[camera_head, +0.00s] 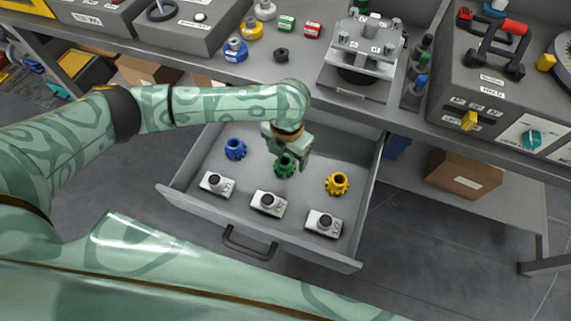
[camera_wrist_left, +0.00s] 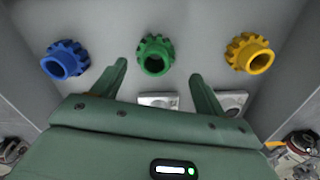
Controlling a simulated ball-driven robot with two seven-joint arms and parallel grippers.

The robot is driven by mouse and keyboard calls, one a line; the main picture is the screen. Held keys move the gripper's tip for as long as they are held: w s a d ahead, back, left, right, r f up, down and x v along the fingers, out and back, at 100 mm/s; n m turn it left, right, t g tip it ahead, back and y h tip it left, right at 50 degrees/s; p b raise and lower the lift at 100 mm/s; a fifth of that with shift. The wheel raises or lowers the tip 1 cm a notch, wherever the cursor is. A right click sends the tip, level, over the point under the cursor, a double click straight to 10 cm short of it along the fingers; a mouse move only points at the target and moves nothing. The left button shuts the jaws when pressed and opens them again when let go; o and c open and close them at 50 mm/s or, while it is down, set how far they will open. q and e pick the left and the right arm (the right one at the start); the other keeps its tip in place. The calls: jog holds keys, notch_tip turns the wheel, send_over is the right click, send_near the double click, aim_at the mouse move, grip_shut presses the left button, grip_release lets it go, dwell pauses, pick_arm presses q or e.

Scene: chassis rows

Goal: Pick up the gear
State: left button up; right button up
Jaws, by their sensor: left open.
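Three gears stand in a row in the open grey drawer (camera_head: 205,262). The blue gear (camera_head: 235,149) is at the left, the green gear (camera_head: 284,168) in the middle, and the yellow gear (camera_head: 337,184) at the right. My left gripper (camera_head: 291,160) reaches down into the drawer over the green gear and partly hides it. In the left wrist view the blue gear (camera_wrist_left: 66,59), green gear (camera_wrist_left: 156,55) and yellow gear (camera_wrist_left: 250,54) all show. There my left gripper (camera_wrist_left: 159,70) is open and empty, its fingertips apart, with the green gear appearing between and beyond them. My right gripper is out of view.
Three small white devices with black knobs, left (camera_head: 217,184), middle (camera_head: 268,203) and right (camera_head: 323,223), stand in front of the gears. The drawer walls enclose them. The workbench (camera_head: 300,73) overhangs the drawer's back and carries fittings and a metal fixture (camera_head: 362,62).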

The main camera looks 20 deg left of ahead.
aim_at(284, 162)
pick_arm(q)
jog(key=f+b, duration=0.2)
jog(key=f, duration=0.1)
jog(key=f+b, duration=0.1)
jog(key=f, duration=0.1)
jog(key=shift+w+a+f, duration=0.1)
jog(key=shift+a, duration=0.3)
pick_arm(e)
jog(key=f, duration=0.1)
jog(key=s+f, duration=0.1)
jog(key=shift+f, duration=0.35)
pick_arm(q)
jog(key=shift+r, duration=0.2)
jog(key=c, duration=1.2)
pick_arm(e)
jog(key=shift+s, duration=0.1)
